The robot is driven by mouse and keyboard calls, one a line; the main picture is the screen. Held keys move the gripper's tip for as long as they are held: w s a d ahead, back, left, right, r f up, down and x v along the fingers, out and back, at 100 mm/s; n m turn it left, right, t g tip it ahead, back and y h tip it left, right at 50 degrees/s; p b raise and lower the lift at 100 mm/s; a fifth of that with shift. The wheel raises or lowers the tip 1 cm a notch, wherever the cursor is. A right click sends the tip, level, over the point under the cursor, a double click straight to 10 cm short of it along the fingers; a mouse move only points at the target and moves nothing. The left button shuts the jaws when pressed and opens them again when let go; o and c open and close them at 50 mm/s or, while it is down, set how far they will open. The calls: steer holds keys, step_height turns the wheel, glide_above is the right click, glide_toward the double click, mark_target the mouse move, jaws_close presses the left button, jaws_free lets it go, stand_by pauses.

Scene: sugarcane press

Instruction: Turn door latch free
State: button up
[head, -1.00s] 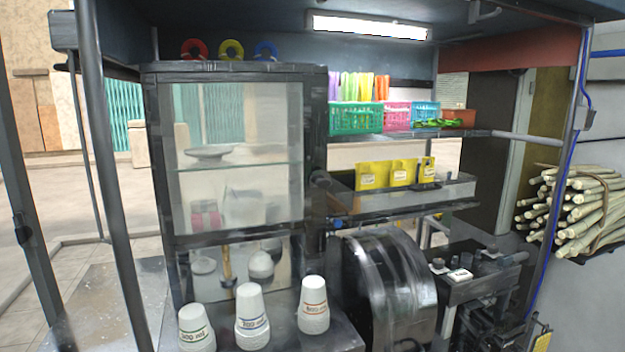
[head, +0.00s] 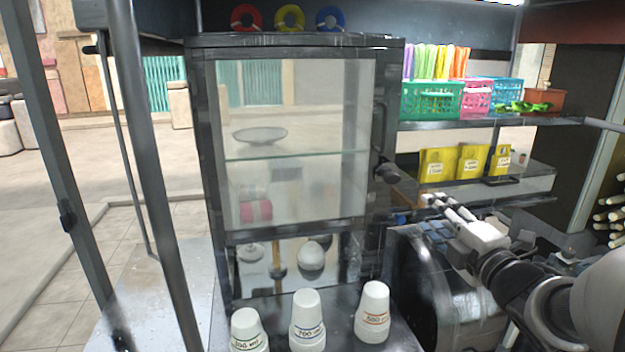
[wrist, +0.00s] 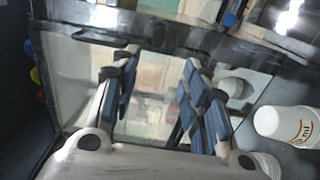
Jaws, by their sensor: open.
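The door latch is a dark knob (head: 387,172) on the right edge of the glass cabinet's door (head: 290,150) in the head view. The door is shut. My gripper (head: 443,207) is to the right of the latch and a little below it, apart from it, in front of the black press. In the wrist view my gripper's two blue-padded fingers (wrist: 160,82) are spread with nothing between them, and the cabinet glass shows behind.
Several labelled white cups (head: 307,318) stand upside down in front of the cabinet; some show in the wrist view (wrist: 283,125). The black press (head: 440,290) is below my gripper. Yellow packets (head: 472,163) stand on a shelf behind it. Coloured rings (head: 290,17) sit atop the cabinet.

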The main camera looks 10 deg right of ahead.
mark_target(394, 180)
steer(key=w, duration=0.5)
steer(key=w+b, duration=0.1)
steer(key=w, duration=1.1)
steer(key=shift+w+a, duration=0.25)
steer(key=shift+a, duration=0.1)
steer(key=shift+c, duration=0.5)
jaws_close()
